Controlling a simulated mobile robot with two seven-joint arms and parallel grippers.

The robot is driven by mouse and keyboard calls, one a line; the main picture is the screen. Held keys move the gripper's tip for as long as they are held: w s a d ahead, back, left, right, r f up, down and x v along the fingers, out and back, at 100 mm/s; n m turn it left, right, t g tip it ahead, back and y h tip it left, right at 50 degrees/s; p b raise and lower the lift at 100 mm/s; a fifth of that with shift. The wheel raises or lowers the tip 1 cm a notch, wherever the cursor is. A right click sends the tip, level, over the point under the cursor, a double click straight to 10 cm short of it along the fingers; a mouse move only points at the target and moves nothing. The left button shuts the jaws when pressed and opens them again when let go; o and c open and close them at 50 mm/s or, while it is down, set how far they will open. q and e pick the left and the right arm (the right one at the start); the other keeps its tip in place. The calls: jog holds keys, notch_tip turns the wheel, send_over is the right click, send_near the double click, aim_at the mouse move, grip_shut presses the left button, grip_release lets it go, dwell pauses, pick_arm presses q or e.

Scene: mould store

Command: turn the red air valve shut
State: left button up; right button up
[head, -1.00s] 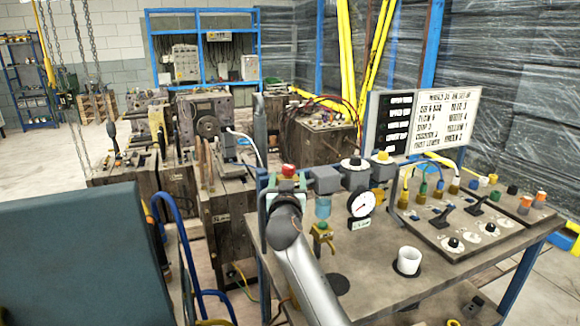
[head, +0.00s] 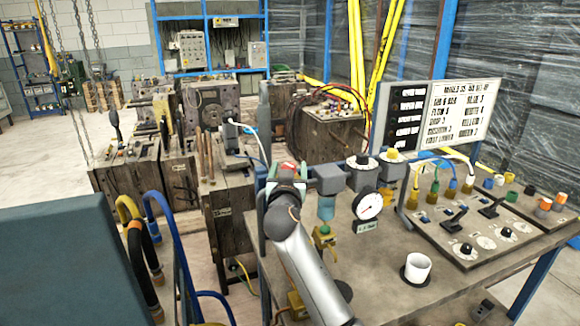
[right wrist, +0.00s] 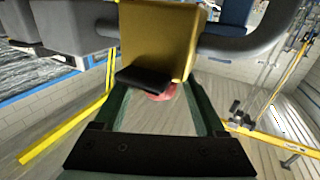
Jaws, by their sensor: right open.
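The red air valve (right wrist: 162,92) is partly hidden behind a black piece in the right wrist view, below a yellow block (right wrist: 158,38) on a grey pipe. A bit of its red also shows in the head view (head: 302,171), behind my gripper. My right gripper (head: 286,172) is at the valve, at the left end of the pipe fittings. In the right wrist view its two green fingers (right wrist: 158,100) stand apart, one on each side of the red part. I cannot tell whether they touch it. My left gripper is not in view.
A pressure gauge (head: 369,206) and a clear bowl (head: 326,207) hang close right of my right arm. A control panel (head: 470,228) with hoses is further right. Blue hoses (head: 175,245) loop at left.

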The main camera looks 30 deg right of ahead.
jog(key=shift+c, duration=0.4)
grip_shut()
